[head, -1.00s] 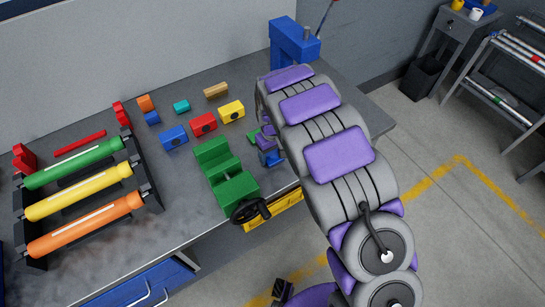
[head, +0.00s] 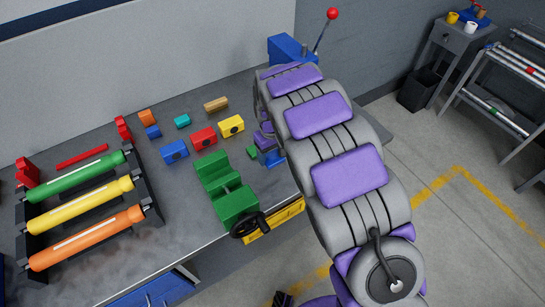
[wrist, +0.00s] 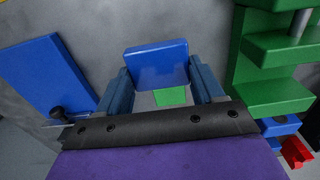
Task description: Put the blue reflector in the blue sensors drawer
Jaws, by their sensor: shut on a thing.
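The blue reflector (wrist: 156,62) is a blue block between the two fingers of my gripper (wrist: 162,84) in the wrist view. My gripper is shut on it. In the head view my gripper (head: 268,150) is over the bench, just right of the green vise, and my arm hides part of it. A blue drawer front (head: 160,292) with a pale handle shows under the bench at the lower left of the head view. It is partly cut off, and no label can be read.
The green vise (head: 228,195) stands beside my gripper. A green piece (wrist: 170,96) lies below the reflector. Colored blocks, including a blue one (head: 174,152), lie left of it. A rack (head: 152,200) holds colored tubes. A yellow drawer (head: 276,221) is under the bench edge.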

